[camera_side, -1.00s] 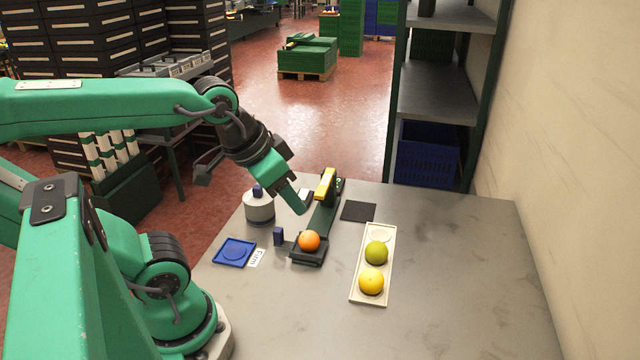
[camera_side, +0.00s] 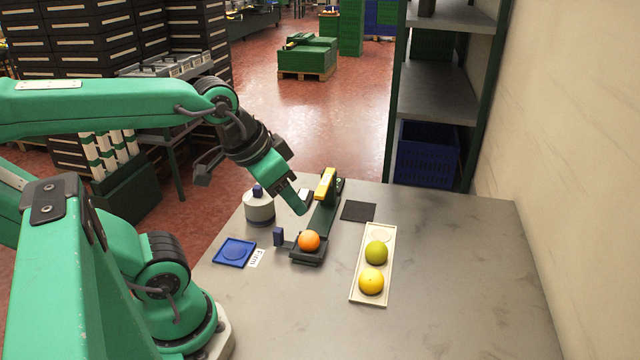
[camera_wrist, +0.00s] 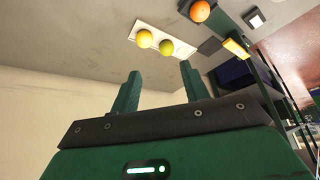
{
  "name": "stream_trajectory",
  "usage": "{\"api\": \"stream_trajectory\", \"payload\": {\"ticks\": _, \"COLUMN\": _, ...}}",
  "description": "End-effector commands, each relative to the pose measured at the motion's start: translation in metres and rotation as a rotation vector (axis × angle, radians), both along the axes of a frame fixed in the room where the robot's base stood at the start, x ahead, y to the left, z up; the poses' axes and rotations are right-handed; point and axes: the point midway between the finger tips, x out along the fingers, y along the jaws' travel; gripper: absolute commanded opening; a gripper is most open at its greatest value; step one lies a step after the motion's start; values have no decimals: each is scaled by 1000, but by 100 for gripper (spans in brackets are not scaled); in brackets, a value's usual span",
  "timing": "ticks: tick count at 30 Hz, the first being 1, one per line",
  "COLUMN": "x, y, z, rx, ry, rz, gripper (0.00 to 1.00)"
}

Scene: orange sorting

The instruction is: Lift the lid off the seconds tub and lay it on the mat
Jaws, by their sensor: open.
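The tub (camera_side: 259,211) is white with a grey band and stands at the back left of the table. Its lid is on, with a dark blue knob (camera_side: 257,190) on top. A dark square mat (camera_side: 358,211) lies flat and bare behind the white tray; it shows in the wrist view too (camera_wrist: 209,46). My gripper (camera_side: 301,208) hangs to the right of the tub, beside the yellow-topped device, apart from the lid. In the wrist view my gripper (camera_wrist: 160,78) is open, with nothing between its fingers. The tub is not clearly visible in that view.
A green device with a yellow bar (camera_side: 325,184) holds an orange (camera_side: 309,241) at its front. A white tray (camera_side: 358,292) holds a green and a yellow fruit. A blue square tray (camera_side: 234,252) lies front left, beside a "Firm" label. The table's right side is clear.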

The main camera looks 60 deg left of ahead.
Motion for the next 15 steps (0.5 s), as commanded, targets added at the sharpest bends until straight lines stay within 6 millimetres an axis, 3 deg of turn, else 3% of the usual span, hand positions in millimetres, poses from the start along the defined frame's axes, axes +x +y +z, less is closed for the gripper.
{"api": "stream_trajectory", "payload": {"ticks": 8, "x": 2, "y": 2, "z": 0, "rx": 0, "ry": 5, "rz": 9, "gripper": 45}}
{"api": "stream_trajectory", "payload": {"ticks": 15, "x": 16, "y": 20, "z": 2, "rx": 0, "ry": 49, "rz": 79, "gripper": 45}}
